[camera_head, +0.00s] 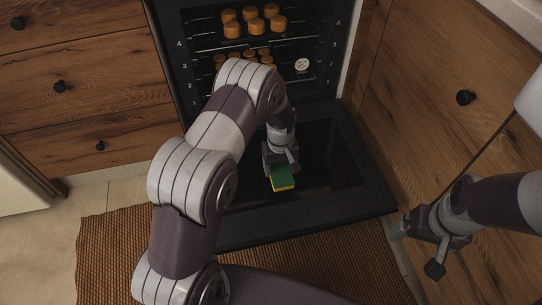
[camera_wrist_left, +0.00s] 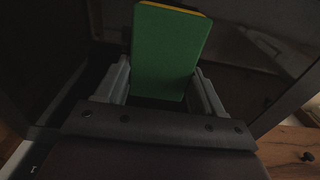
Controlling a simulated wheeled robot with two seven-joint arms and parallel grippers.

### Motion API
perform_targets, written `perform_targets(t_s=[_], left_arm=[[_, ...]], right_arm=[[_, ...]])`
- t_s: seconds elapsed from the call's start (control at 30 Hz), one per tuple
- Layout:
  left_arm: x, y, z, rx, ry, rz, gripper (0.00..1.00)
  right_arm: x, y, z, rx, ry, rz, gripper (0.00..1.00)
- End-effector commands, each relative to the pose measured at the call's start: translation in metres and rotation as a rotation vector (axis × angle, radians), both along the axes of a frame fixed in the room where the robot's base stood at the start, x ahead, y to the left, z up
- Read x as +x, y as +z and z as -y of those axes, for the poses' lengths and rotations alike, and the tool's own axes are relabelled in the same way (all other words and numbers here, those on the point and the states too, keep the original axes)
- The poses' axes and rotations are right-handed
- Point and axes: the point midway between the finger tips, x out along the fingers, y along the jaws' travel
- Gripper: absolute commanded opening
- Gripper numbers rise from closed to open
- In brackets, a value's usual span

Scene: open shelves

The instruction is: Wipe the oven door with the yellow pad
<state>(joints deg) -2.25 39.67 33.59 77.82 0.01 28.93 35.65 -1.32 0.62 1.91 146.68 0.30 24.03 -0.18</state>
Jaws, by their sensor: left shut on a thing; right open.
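The pad (camera_head: 283,179) has a green top layer and a yellow lower layer. My left gripper (camera_head: 281,166) is shut on it, over the lowered oven door (camera_head: 345,150). In the left wrist view the pad (camera_wrist_left: 168,52) shows its green face between the two fingers of my left gripper (camera_wrist_left: 165,85), with a thin yellow edge at its top. I cannot tell whether the pad touches the door. The door is dark and glossy, hinged down flat in front of the oven. My right gripper (camera_head: 420,252) is open and empty at the right, in front of the wooden cabinet.
Inside the open oven, several round orange-brown items (camera_head: 254,20) sit on racks, with a round white item (camera_head: 302,65) at the right. Wooden drawers (camera_head: 75,90) stand left and a cabinet (camera_head: 450,60) right. A striped brown mat (camera_head: 110,250) covers the floor.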

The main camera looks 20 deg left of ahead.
Motion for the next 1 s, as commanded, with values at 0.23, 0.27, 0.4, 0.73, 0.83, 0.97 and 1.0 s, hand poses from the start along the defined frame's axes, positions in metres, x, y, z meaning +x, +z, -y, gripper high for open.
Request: perform_targets(t_s=[0.23,0.27,0.4,0.73,0.83,0.97,1.0], left_arm=[[0.0,0.02,-0.006,0.0,-0.002,0.002,0.44],[-0.001,0.023,-0.006,0.0,-0.002,0.001,0.44],[-0.001,0.035,-0.008,0.0,-0.003,0.0,0.44],[0.0,0.065,-0.012,0.0,-0.006,0.0,0.44],[0.0,0.073,-0.014,0.0,-0.007,0.0,0.44],[0.0,0.08,-0.015,0.0,-0.007,0.0,0.44],[0.0,0.08,-0.015,0.0,-0.007,0.0,0.44]], right_arm=[[0.0,0.019,0.0,0.0,0.0,0.0,0.93],[0.0,0.021,0.0,0.0,0.0,0.0,0.93],[0.0,0.033,0.0,0.0,0.0,0.0,0.93],[0.0,0.062,0.0,0.0,0.0,0.0,0.93],[0.0,0.07,0.0,0.0,0.0,0.0,0.93],[0.0,0.076,0.0,0.0,0.0,0.0,0.93],[0.0,0.076,0.0,0.0,0.0,0.0,0.93]])
